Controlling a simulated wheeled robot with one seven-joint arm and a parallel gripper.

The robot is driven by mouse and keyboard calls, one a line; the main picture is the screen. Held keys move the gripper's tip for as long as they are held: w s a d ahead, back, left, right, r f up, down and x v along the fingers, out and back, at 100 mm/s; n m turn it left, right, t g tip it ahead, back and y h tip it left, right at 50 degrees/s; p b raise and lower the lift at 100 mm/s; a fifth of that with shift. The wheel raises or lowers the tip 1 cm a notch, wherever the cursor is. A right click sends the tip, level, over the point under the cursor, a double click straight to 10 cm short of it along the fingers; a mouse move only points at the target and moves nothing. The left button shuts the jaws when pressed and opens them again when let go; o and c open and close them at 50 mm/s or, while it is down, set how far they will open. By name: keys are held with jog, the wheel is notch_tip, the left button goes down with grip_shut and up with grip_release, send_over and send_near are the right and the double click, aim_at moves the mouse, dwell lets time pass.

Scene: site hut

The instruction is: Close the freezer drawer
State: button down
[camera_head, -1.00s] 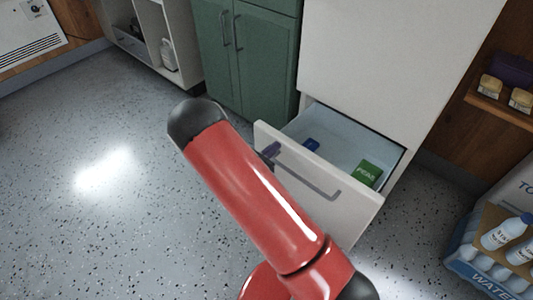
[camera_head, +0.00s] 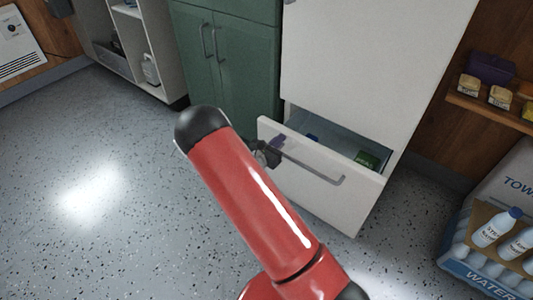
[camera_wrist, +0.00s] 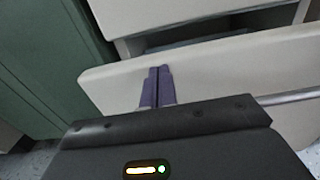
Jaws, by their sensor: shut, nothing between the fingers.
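The freezer drawer (camera_head: 325,192) at the bottom of the white freezer (camera_head: 370,60) stands partly open. It has a grey bar handle (camera_head: 318,170) across its front. Inside it lie a green box (camera_head: 367,159) and a small blue item, both partly hidden by the drawer front. In the wrist view the purple fingers (camera_wrist: 157,85) are shut together and empty. They are at the drawer front (camera_wrist: 215,66), left of the handle (camera_wrist: 290,96); whether they touch it is unclear.
A green cabinet (camera_head: 232,75) stands left of the freezer. A pack of water bottles (camera_head: 495,235) sits on the floor at right, below a wooden shelf (camera_head: 490,105) with small goods. The speckled floor at left is clear.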

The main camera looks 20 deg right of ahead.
jog(key=b+x, duration=0.3)
jog(key=x, duration=1.1)
jog(key=shift+w+d, duration=0.2)
jog(key=shift+d, duration=0.05)
jog(key=shift+d+r, duration=0.1)
jog(key=shift+r, duration=0.1)
